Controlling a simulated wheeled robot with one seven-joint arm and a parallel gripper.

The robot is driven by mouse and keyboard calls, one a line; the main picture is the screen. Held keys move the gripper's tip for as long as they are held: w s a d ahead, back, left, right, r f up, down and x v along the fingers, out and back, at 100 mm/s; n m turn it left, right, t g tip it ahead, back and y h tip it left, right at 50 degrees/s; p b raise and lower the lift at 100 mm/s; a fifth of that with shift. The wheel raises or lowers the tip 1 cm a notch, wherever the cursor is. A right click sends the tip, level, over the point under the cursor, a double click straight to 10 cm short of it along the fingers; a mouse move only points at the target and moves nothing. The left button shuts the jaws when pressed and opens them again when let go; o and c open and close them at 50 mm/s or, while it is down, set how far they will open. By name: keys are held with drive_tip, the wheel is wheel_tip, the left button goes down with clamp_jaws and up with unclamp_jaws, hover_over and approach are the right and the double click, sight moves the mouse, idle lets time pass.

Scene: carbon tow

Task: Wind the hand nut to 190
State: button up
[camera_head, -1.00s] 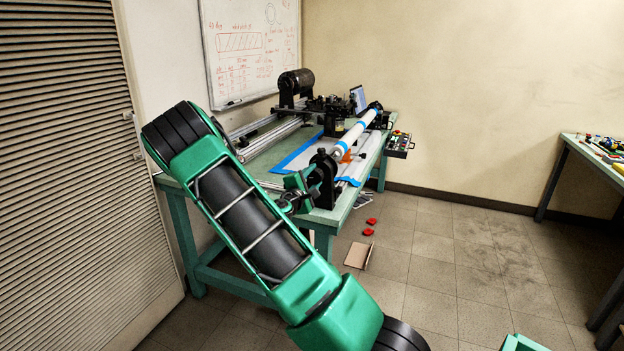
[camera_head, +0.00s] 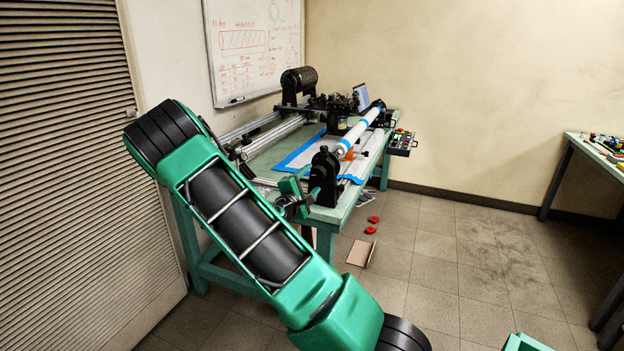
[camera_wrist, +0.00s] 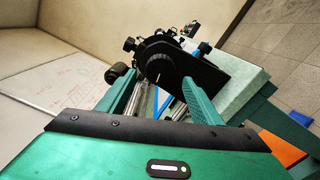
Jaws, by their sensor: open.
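The black end stand (camera_head: 325,178) stands at the near end of the winding machine, with a white tube (camera_head: 360,130) banded in blue running back from it. My gripper (camera_head: 302,192) is in front of this stand, its green fingers spread. In the wrist view, the stand's dark plate (camera_wrist: 188,72) lies beyond and between the open fingers of my gripper (camera_wrist: 162,82), with nothing held. I cannot clearly make out the hand nut or any reading of 190; it may be hidden by the fingers or too small.
The green bench (camera_head: 262,160) carries rails, a motor (camera_head: 299,80) and a laptop. A control box (camera_head: 402,141) is at its right side. Red pieces (camera_head: 371,225) and a brown board (camera_head: 361,252) lie on the floor.

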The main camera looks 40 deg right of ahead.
drive_tip(key=v, duration=0.6)
drive_tip(key=shift+w, duration=0.1)
idle(0.3)
drive_tip(key=s+f+m+g+y, duration=0.2)
drive_tip(key=s+m+g+y, duration=0.3)
drive_tip(key=s, duration=0.4)
drive_tip(key=s+f+m+g+y, duration=0.2)
drive_tip(key=s+m+g, duration=0.1)
drive_tip(key=s+m, duration=0.5)
drive_tip(key=s+a+r+m+y, duration=0.1)
drive_tip(key=s+a+r+y, duration=0.2)
drive_tip(key=s+a+y, duration=0.2)
drive_tip(key=s+a+r+m+t+y, duration=0.1)
drive_tip(key=s+a+r+y, duration=0.2)
drive_tip(key=s+a, duration=0.8)
drive_tip(key=a+y, duration=0.1)
drive_tip(key=a, duration=0.2)
drive_tip(key=shift+r+y, duration=0.25)
drive_tip(key=shift+y, duration=0.15)
drive_tip(key=shift+a, duration=0.15)
